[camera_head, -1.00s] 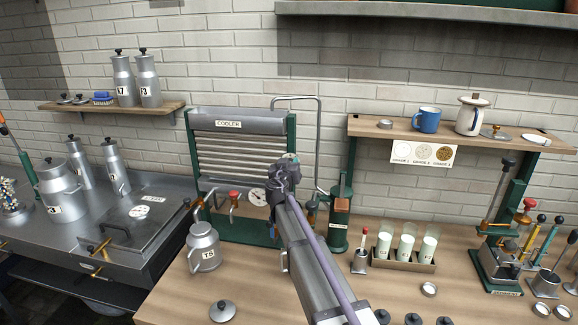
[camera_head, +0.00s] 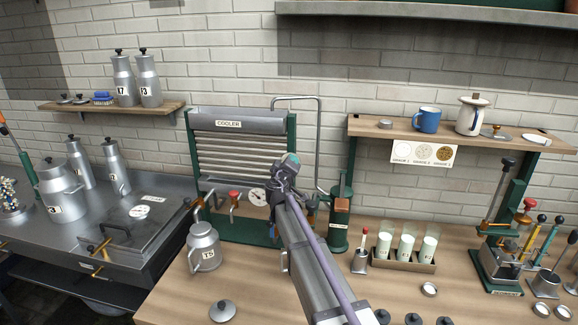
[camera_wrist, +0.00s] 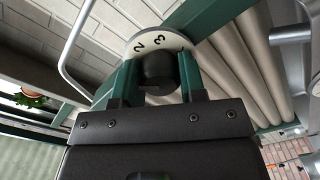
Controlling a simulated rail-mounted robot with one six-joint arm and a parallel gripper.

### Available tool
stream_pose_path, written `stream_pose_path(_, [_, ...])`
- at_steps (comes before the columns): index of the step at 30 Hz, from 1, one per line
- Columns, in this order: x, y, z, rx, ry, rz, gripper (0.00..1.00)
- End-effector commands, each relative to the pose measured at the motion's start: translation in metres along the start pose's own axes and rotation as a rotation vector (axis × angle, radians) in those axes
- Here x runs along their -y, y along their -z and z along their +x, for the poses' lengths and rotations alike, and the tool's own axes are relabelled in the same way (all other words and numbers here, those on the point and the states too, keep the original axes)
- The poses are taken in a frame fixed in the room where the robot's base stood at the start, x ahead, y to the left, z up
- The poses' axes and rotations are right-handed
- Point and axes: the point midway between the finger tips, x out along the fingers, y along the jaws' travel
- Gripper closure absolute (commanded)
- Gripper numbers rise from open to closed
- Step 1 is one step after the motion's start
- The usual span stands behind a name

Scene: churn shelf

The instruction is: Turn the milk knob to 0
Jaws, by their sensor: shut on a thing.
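The black knob (camera_wrist: 158,68) is between my gripper's two green fingers in the wrist view. My gripper (camera_wrist: 158,78) is shut on it. The rest of the dial and any pointer mark are hidden by the knob and fingers. In the head view my gripper (camera_head: 284,172) is at the right part of the cooler (camera_head: 238,125) and hides the knob there.
A white round dial (camera_head: 257,196) and a red-handled tap (camera_head: 234,196) are on the cooler's lower front. Can T5 (camera_head: 203,248) stands at its left front. A green cylinder (camera_head: 340,225) stands close to the right of my arm. A rack of milk glasses (camera_head: 405,250) is farther right.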

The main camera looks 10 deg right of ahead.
Motion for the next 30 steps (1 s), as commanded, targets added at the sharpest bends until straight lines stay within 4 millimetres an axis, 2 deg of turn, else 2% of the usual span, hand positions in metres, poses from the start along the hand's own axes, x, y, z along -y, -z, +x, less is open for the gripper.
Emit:
stream_pose_path(18, [0.0007, -0.0005, -0.0004, 0.0, 0.0, -0.558, 0.86])
stream_pose_path(30, [0.0009, -0.0006, -0.0005, 0.0, 0.0, -0.755, 0.86])
